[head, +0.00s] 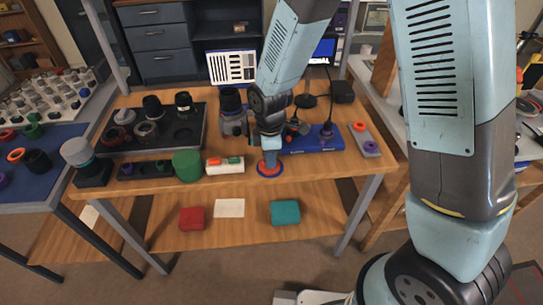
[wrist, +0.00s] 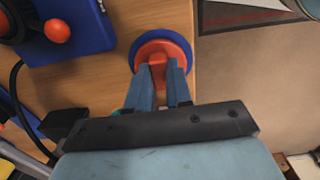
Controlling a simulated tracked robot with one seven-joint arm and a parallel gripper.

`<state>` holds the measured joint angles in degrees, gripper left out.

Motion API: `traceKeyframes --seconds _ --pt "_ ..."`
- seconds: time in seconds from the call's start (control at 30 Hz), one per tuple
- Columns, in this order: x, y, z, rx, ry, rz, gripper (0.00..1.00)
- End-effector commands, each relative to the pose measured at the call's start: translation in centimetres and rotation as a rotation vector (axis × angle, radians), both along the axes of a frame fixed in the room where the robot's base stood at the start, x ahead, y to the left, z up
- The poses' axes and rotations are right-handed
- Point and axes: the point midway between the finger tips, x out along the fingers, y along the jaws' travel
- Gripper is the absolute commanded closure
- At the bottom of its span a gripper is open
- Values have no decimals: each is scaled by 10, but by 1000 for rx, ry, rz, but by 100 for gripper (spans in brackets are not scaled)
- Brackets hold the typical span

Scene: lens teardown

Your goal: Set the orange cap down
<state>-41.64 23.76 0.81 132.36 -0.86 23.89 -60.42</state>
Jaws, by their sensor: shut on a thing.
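The orange cap (head: 270,169) is a round red-orange disc at the front edge of the wooden table. In the wrist view the cap (wrist: 148,52) has a raised grip in its middle. My gripper (wrist: 166,74) is shut on that grip, fingers on both sides. In the head view my gripper (head: 270,152) points down at the cap. A blue round pad (wrist: 160,33) shows as a rim around the cap, beneath it. I cannot tell whether the cap touches the pad. The fingers hide part of the cap and pad.
A blue block (head: 325,138) with a cable stands just right of my gripper. A black tray (head: 185,140) with lens parts lies behind. The table edge is close.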

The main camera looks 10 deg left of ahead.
Motion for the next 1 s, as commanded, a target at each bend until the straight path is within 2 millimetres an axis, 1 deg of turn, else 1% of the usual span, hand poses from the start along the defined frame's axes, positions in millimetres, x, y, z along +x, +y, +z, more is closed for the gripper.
traceKeyframes --seconds 0.03,0.1,0.13,0.37,0.47,0.57,0.67,1.0 --pt "0 0 0 0 0 0 77" --pt "0 0 0 0 0 0 71" --pt "0 0 0 0 0 0 70" --pt "0 0 1 0 0 -1 70" --pt "0 0 5 1 -1 -1 70" --pt "1 0 15 4 -2 -1 70" --pt "1 0 30 4 -3 -1 70" --pt "1 0 90 3 -3 -2 70"
